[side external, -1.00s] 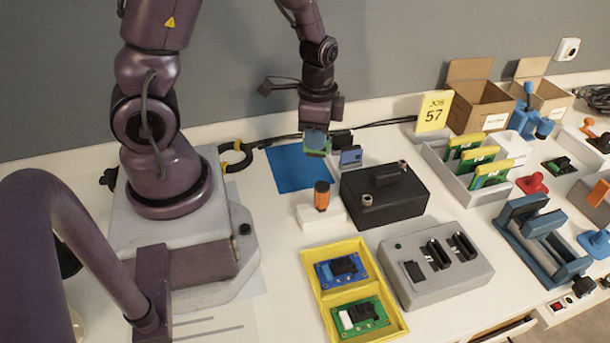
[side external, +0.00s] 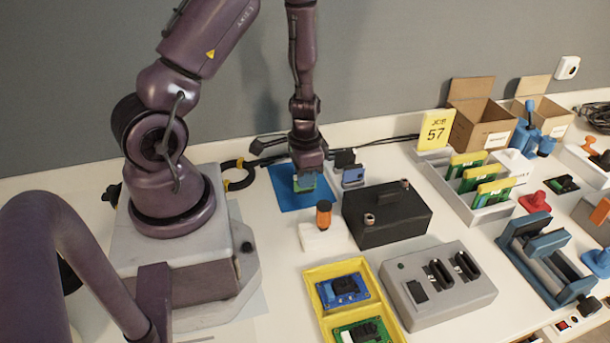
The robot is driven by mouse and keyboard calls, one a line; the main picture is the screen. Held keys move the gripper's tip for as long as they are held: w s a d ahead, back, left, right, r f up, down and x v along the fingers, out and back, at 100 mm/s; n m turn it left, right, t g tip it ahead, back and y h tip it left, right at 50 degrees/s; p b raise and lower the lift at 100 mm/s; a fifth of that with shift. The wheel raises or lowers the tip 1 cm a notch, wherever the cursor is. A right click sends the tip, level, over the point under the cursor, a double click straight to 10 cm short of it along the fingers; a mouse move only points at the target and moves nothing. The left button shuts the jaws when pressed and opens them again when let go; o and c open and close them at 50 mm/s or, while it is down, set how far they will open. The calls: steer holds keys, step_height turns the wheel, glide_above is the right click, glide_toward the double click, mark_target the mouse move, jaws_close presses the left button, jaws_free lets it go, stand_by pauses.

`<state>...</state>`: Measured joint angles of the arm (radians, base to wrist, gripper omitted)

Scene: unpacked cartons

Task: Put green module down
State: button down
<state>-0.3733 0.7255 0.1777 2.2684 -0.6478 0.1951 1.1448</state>
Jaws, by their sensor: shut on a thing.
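My gripper (side external: 306,173) is shut on the green module (side external: 304,184), a small green board with a bluish face. It holds the module upright, low over the blue mat (side external: 289,200). I cannot tell whether the module's lower edge touches the mat. The fingers and the upper part of the module are partly hidden by each other at this distance.
A small blue-and-black part (side external: 353,176) stands close to the right of my gripper. A yellow tray (side external: 313,272) holds a blue board (side external: 342,288) and another green board (side external: 362,332).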

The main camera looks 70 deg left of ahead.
steer(key=shift+f, duration=0.2)
steer(key=shift+f, duration=0.1)
steer(key=c, duration=1.2)
jaws_free()
step_height(320, 180, up, 13)
steer(key=s+d+r+t, duration=0.2)
steer(key=d+r, duration=0.5)
steer(key=r, duration=0.2)
steer(key=s+d+r+t, duration=0.3)
steer(key=d+r, duration=0.5)
steer(key=r, duration=0.2)
steer(key=shift+s+t, duration=0.2)
steer(key=shift+t, duration=0.1)
steer(key=shift+r, duration=0.1)
